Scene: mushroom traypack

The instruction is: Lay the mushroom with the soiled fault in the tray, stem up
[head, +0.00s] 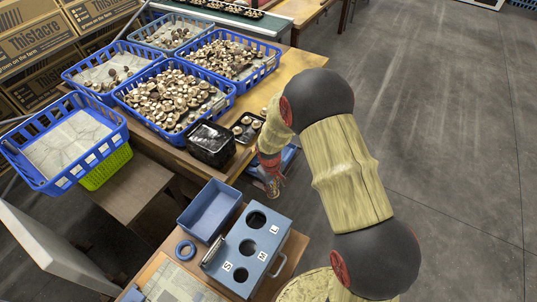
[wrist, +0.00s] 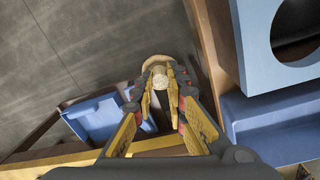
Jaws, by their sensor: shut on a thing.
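My gripper (wrist: 160,88) is shut on a mushroom (wrist: 157,64) at its fingertips in the wrist view. The mushroom shows a tan cap edge and a paler part facing the camera; soil on it is too small to tell. In the head view my gripper (head: 271,188) hangs beside the table's near edge, and the mushroom cannot be made out there. A black tray (head: 236,139) with several brown mushrooms lies on the table, up and left of my gripper, partly hidden by my arm.
A stack of black trays (head: 210,144) stands left of the tray. Blue crates (head: 226,103) of mushrooms fill the table behind. A blue gauge box (head: 246,250) with holes and an empty blue bin (head: 209,210) stand in front. Another blue bin (wrist: 92,120) is below my gripper.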

